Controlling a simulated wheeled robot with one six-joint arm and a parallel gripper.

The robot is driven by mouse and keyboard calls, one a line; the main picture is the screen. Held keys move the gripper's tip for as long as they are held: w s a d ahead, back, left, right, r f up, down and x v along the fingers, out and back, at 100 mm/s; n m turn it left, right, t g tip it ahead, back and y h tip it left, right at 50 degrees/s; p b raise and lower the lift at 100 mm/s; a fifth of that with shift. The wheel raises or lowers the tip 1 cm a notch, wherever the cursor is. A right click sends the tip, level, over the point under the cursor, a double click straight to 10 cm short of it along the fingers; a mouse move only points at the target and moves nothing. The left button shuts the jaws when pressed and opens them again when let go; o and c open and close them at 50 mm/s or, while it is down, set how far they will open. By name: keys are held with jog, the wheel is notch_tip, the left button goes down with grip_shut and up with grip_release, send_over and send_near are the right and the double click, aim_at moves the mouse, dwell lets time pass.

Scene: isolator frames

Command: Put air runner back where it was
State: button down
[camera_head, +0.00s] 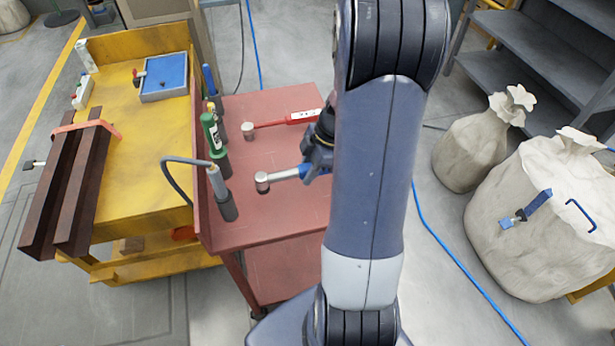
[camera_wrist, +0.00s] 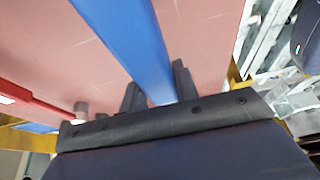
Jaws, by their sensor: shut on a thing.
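My gripper (camera_head: 314,163) is over the red cart top, partly hidden behind my arm. It is shut on a blue-handled tool (camera_head: 283,176) with a round silver head, which I take to be the air runner. The head points left in the head view. In the wrist view my gripper's fingers (camera_wrist: 158,88) sit either side of the blue handle (camera_wrist: 128,35), which runs between them. Whether the tool touches the cart top, I cannot tell.
The red cart (camera_head: 268,222) also holds a red-handled tool (camera_head: 272,124) behind, and upright tools along its left edge, including a green one (camera_head: 212,132) and a hosed grey one (camera_head: 217,182). A yellow bench (camera_head: 150,150) stands left, sacks (camera_head: 540,220) right. The front cart top is clear.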

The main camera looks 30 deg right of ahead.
jog(key=shift+f, duration=1.65)
jog(key=shift+f, duration=0.15)
jog(key=c, duration=1.1)
grip_release()
jog(key=v, duration=1.2)
